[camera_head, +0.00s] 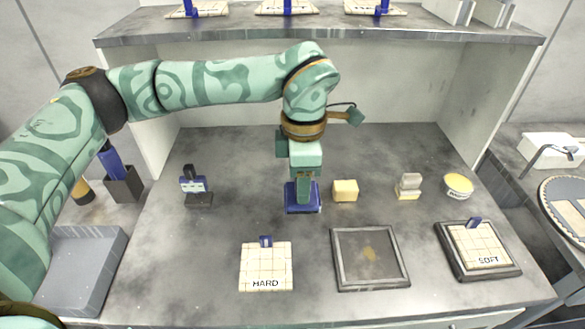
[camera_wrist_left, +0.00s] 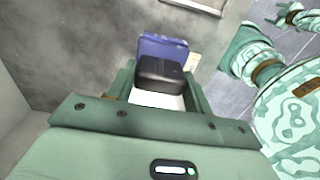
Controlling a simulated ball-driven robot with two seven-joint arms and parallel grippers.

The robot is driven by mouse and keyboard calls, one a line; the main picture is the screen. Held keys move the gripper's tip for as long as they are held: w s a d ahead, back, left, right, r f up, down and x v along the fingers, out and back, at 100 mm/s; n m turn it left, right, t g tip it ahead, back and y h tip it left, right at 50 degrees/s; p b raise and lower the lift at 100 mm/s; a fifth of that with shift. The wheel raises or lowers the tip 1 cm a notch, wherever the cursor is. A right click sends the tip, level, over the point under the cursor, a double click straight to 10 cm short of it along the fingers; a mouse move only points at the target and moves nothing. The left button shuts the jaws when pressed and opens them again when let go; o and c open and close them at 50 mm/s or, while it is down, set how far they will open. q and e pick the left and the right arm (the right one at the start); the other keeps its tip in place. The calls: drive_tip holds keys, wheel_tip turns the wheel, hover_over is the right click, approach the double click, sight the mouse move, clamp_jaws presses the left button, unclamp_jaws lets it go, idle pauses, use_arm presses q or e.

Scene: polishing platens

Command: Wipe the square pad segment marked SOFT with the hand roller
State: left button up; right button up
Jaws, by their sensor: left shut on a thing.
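The square pad segment marked SOFT (camera_head: 483,244) lies at the front right in a dark framed tray, with a blue tab at its back edge. My left gripper (camera_head: 304,188) is at the middle of the bench, shut on a blue tool (camera_head: 303,203), which I take for the hand roller. In the left wrist view the tool shows a black grip (camera_wrist_left: 160,72) between the fingers (camera_wrist_left: 158,90) and a blue part (camera_wrist_left: 163,46) beyond. Whether it touches the bench is unclear.
A pad marked HARD (camera_head: 266,270) lies front centre, beside an empty framed tray (camera_head: 342,276). A shelf (camera_head: 320,35) spans the back.

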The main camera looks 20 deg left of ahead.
use_arm(q)
drive_tip(key=shift+d+r, duration=0.1)
drive_tip(key=o, duration=0.4)
drive_tip(key=shift+s, duration=0.1)
drive_tip(key=shift+c, duration=0.3)
